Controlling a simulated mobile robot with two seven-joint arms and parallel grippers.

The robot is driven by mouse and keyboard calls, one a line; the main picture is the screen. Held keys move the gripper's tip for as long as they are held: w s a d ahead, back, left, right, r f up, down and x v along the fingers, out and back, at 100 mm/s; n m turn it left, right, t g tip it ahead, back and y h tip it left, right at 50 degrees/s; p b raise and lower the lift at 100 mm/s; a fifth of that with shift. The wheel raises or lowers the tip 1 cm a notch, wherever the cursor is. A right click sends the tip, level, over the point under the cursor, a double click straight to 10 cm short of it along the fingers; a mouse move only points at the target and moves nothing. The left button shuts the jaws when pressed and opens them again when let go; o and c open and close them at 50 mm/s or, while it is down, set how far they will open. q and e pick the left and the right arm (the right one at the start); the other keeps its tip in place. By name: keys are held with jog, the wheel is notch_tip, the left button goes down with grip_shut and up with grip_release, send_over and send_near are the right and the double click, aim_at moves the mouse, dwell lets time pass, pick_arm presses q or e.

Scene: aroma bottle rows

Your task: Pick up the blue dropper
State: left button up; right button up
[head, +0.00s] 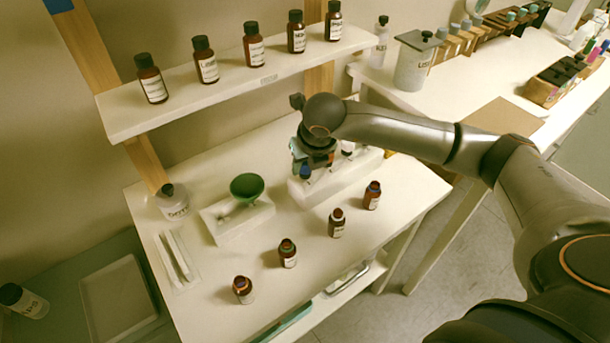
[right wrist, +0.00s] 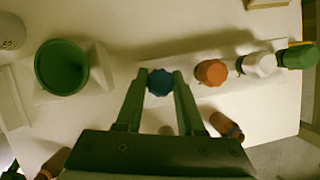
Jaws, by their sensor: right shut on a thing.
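The blue dropper (head: 305,173) has a dark blue ribbed cap and stands at the left end of the white holder (head: 338,183). My right gripper (head: 311,160) reaches down over it from above. In the right wrist view the blue cap (right wrist: 161,82) sits between the two green fingertips (right wrist: 160,80), which close on its sides. The dropper's lower part is hidden. I cannot tell whether it is clear of the holder. My left gripper is not in view.
Orange (right wrist: 211,73), white (right wrist: 258,64) and green (right wrist: 296,56) caps stand right of the blue one. A green funnel (head: 247,186) stands to the left. Several open brown bottles, one here (head: 337,223), line the table front. A shelf (head: 240,82) with bottles is behind.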

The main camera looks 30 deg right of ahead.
jog(key=shift+c, duration=0.3)
notch_tip(320, 180, up, 10)
jog(key=shift+r+b, duration=0.1)
jog(key=shift+b, duration=0.2)
